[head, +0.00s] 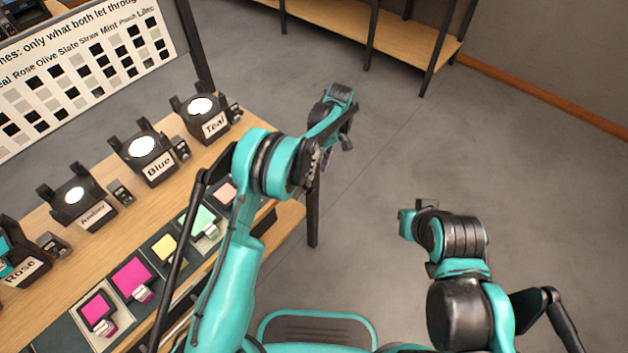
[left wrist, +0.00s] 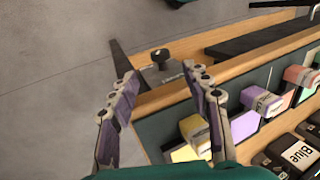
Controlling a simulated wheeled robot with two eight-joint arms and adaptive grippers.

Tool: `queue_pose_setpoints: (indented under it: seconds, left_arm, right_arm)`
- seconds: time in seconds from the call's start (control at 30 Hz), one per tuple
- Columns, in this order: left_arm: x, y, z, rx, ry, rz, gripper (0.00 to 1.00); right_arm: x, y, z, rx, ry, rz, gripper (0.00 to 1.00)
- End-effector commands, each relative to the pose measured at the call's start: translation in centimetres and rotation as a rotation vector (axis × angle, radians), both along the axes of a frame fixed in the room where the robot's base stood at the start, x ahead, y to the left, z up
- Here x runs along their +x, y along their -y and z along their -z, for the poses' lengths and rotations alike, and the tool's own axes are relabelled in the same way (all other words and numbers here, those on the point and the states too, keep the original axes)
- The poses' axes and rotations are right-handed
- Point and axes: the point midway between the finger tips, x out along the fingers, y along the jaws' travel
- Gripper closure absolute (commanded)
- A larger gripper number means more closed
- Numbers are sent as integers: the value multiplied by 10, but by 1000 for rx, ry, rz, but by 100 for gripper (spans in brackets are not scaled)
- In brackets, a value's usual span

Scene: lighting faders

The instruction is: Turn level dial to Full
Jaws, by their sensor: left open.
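A black dial knob (left wrist: 160,56) shows in the left wrist view, mounted on a grey plate (left wrist: 172,74) at the end of the wooden table. The plate carries small lettering that I cannot read. My left gripper (left wrist: 163,86) is open and empty; its fingers point toward the knob, one to each side in the picture, apart from it. In the head view, my left gripper (head: 337,118) is out past the table's end, and the knob is not visible there. My right arm is folded at the right; its end (head: 408,222) is too unclear to tell the jaw state.
Lamps labelled Teal (head: 205,119), Blue (head: 150,155), Amber and Rose stand along the table (head: 262,130). Coloured filter cards (head: 132,278) lie in a front row, close to my left arm. A chart (head: 80,70) stands behind.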

Motion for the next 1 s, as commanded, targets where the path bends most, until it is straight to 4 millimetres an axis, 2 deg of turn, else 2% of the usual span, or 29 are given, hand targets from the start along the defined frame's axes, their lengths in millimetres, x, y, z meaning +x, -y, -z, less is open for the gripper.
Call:
queue_pose_setpoints:
  seconds: [0.1,0.2,0.63,0.73,0.87,1.0]
  left_arm:
    - [6,5,-19,0,0,0,52]
    - [9,7,-29,0,0,0,52]
    - [11,8,-35,-1,1,1,52]
    - [9,4,-43,-12,11,15,52]
    - [3,-9,-74,-57,51,73,52]
    - [-17,-35,-124,-128,137,192,52]
  right_arm:
    - [0,0,0,0,0,0,100]
    - [0,0,0,0,0,0,100]
    - [0,0,0,0,0,0,100]
    - [0,0,0,0,0,0,100]
    - [0,0,0,0,0,0,100]
    - [0,0,0,0,0,0,100]
